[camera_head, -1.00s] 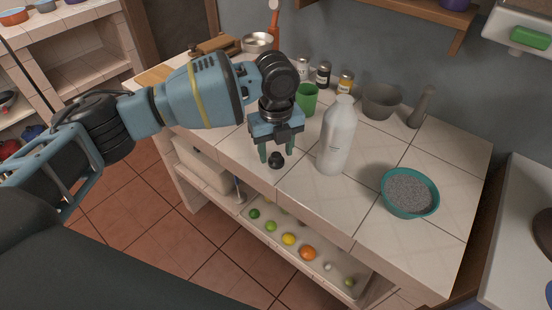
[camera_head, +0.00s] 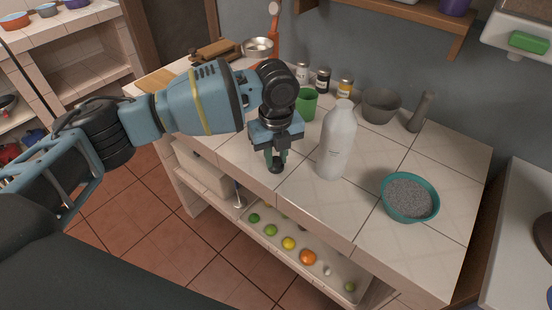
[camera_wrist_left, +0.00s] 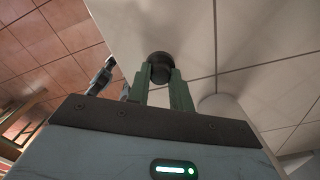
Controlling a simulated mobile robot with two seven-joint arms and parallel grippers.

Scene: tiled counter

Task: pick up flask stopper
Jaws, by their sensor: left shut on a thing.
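The flask stopper (camera_head: 276,168) is a small black piece near the front edge of the tiled counter. My left gripper (camera_head: 276,157) points down over it, with its green fingers closed on the stopper's upper part. In the left wrist view the dark round stopper (camera_wrist_left: 160,66) shows between the tips of the two green fingers (camera_wrist_left: 160,78). Whether the stopper still touches the counter is hard to tell. My right gripper is not in view.
A white bottle (camera_head: 336,142) stands just right of my left gripper. A green cup (camera_head: 308,105) is behind it. A teal bowl of grey grains (camera_head: 409,197) is at the right. Jars (camera_head: 323,79), a grey bowl (camera_head: 381,104) and a pestle-like piece (camera_head: 420,112) line the back.

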